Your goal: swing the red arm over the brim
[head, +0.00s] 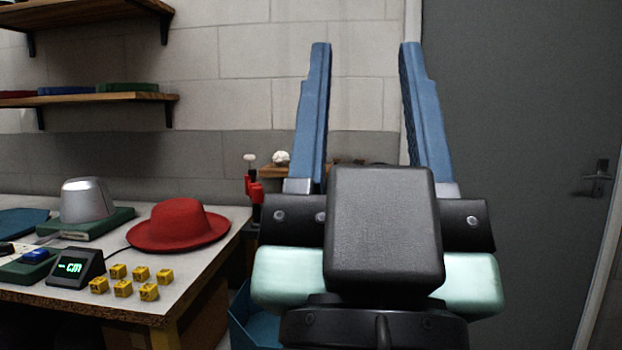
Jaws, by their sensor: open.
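A red hat (179,220) with a wide brim lies on the table, left of centre. A silver dome (87,200) stands on a green base (75,227) behind it to the left. My gripper (365,46) fills the right of centre, its two blue fingers pointing up and spread wide with nothing between them. It is open, in the foreground right of the hat and apart from it. A small red part (256,191) shows just left of my gripper, partly hidden by it; I cannot tell whether it is the red arm. No red arm shows clearly at the hat.
The table (207,262) also holds a display (76,268), several yellow blocks (123,289) and a green box with a blue top (36,256). A blue bin (242,312) is below its right edge. Shelves (85,98) hang upper left. A grey door (520,120) is right.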

